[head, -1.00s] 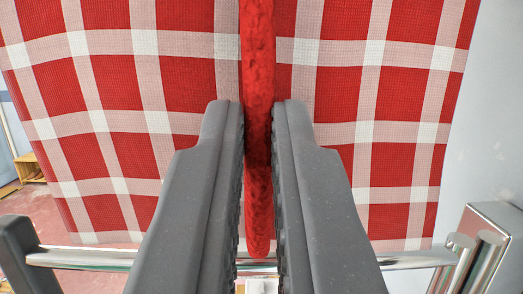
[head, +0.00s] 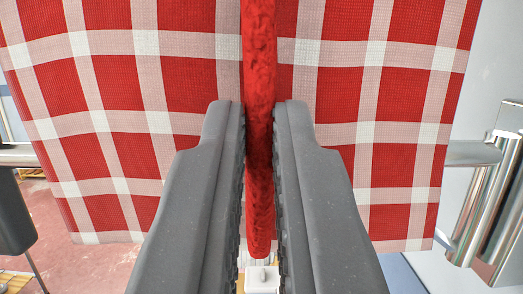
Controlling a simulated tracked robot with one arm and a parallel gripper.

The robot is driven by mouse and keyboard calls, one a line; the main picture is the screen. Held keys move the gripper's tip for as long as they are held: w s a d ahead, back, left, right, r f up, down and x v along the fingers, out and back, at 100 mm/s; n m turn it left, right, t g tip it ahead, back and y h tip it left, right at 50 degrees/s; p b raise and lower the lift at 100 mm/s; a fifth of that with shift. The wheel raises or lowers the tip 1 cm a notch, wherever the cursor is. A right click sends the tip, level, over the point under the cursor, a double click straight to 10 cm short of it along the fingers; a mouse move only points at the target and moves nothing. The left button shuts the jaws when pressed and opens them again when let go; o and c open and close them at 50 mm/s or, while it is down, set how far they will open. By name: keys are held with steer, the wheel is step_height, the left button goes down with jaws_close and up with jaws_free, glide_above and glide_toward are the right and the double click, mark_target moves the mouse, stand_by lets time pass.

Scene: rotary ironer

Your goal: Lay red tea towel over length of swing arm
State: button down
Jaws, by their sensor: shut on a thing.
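The red tea towel (head: 400,80), with white checks, fills the upper middle of the head view and hangs spread out. My gripper (head: 259,108) is shut on a red fold of it, which runs down between the fingers. A horizontal chrome bar, seemingly the swing arm, shows left of the towel (head: 16,155) and right of it (head: 472,153). The towel hides the bar's middle. Whether towel and bar touch cannot be told.
A chrome bracket (head: 487,205) stands at the right end of the bar. A dark grey part (head: 14,215) hangs at the left end. A reddish floor (head: 85,268) shows at lower left, and a pale wall is at the right.

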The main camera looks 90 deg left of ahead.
step_height(320, 180, down, 29)
steer(key=b, duration=0.9)
steer(key=shift+r+b, duration=0.15)
steer(key=shift+b, duration=0.15)
stand_by(1.5)
steer(key=shift+f, duration=0.3)
stand_by(0.5)
steer(key=c, duration=1.5)
jaws_free()
steer(key=shift+d, duration=0.1)
steer(key=b+v, duration=0.1)
steer(key=v, duration=1.1)
